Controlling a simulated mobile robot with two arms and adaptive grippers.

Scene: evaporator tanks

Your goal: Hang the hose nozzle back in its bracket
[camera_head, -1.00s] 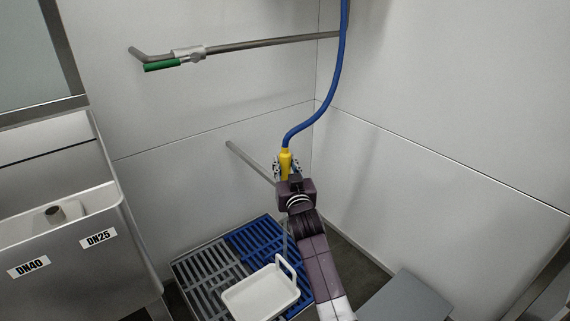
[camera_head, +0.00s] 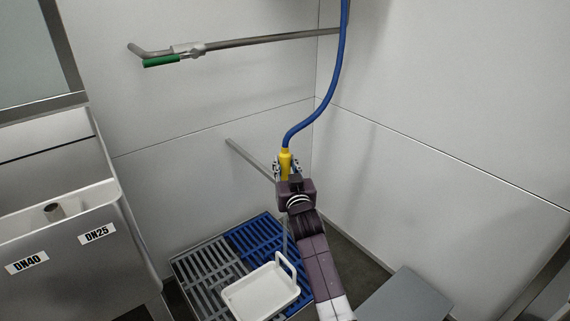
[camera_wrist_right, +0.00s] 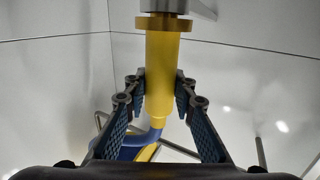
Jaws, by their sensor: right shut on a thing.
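The yellow hose nozzle (camera_head: 285,160) is upright in the head view, with the blue hose (camera_head: 333,75) running from its upper end to the top of the picture. My right gripper (camera_head: 286,168) is closed around it. In the right wrist view the nozzle (camera_wrist_right: 162,80) stands between both fingers, with a brass-coloured ring (camera_wrist_right: 163,22) at its upper end. A grey metal part (camera_wrist_right: 190,8) lies just past that ring; I cannot tell whether it is the bracket or whether they touch. My left gripper is not in view.
A wall pipe (camera_head: 270,41) with a green-handled valve (camera_head: 162,61) runs above. A lower rod (camera_head: 247,157) ends near my right gripper. A white tray (camera_head: 262,293) lies on grey and blue grates (camera_head: 262,240). Tanks labelled DN40 and DN25 (camera_head: 97,233) stand at left.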

